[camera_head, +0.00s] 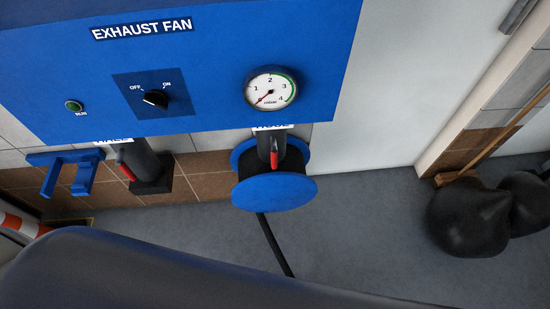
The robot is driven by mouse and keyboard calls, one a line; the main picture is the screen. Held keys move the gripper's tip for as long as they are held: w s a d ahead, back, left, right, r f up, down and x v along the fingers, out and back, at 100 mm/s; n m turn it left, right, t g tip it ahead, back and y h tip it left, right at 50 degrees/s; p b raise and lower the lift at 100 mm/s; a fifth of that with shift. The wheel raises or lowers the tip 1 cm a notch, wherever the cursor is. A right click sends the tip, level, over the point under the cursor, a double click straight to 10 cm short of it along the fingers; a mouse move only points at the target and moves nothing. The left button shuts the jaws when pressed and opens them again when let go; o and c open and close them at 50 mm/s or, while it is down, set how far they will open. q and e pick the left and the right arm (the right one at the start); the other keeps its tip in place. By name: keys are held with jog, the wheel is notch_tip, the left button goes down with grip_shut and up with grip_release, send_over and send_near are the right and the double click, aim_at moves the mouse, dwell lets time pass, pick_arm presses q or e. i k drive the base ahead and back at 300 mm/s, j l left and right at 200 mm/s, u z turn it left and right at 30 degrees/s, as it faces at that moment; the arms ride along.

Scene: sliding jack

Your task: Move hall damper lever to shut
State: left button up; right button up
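Two red levers sit on dark duct pipes below the blue exhaust fan panel (200,60). The left red lever (125,168) slants down to the right on its dark duct (146,160); the label above it (113,140) is mostly hidden by the panel's lower edge but looks like HALL. The right red lever (274,157) hangs nearly straight down on its duct (270,142); its label (271,127) is too cut off to read. Neither of my grippers is in view, and no hand touches either lever.
The panel bears a gauge (270,89) with its red needle near the low end, an OFF/ON knob (155,98) and a green RUN light (74,106). A blue reel (274,193) stands below the right duct. Dark bags (468,218) lie right; middle floor is clear.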

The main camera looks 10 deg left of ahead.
aim_at(119, 163)
jog(key=u, duration=1.8)
